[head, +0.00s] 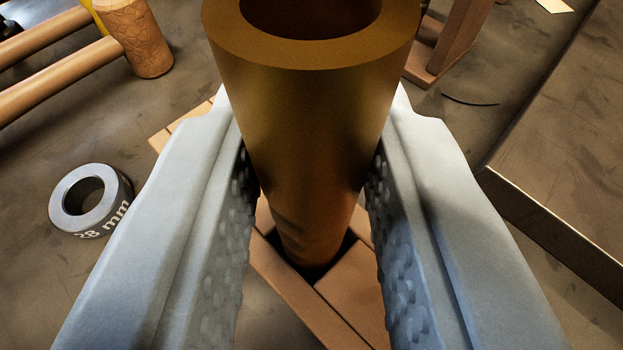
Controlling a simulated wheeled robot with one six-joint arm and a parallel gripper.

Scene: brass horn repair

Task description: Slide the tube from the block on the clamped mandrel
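A brass-brown tube (310,130) stands upright in the head view, its open top end close to my camera. Its lower end sits in a dark opening of a wooden block (350,290). My gripper (312,165) has one pale finger on each side of the tube. The textured inner pads meet the tube's sides with no visible gap, so it appears shut on the tube. The tube hides the fingers' far inner faces and part of the block. I cannot make out a clamped mandrel.
A grey ring marked 28 mm (83,200) lies left of the block. A mallet (135,38) and wooden handles lie at upper left. A wooden stand (455,45) is at upper right. A raised, metal-edged slab (575,150) is at right. Bench between is mostly clear.

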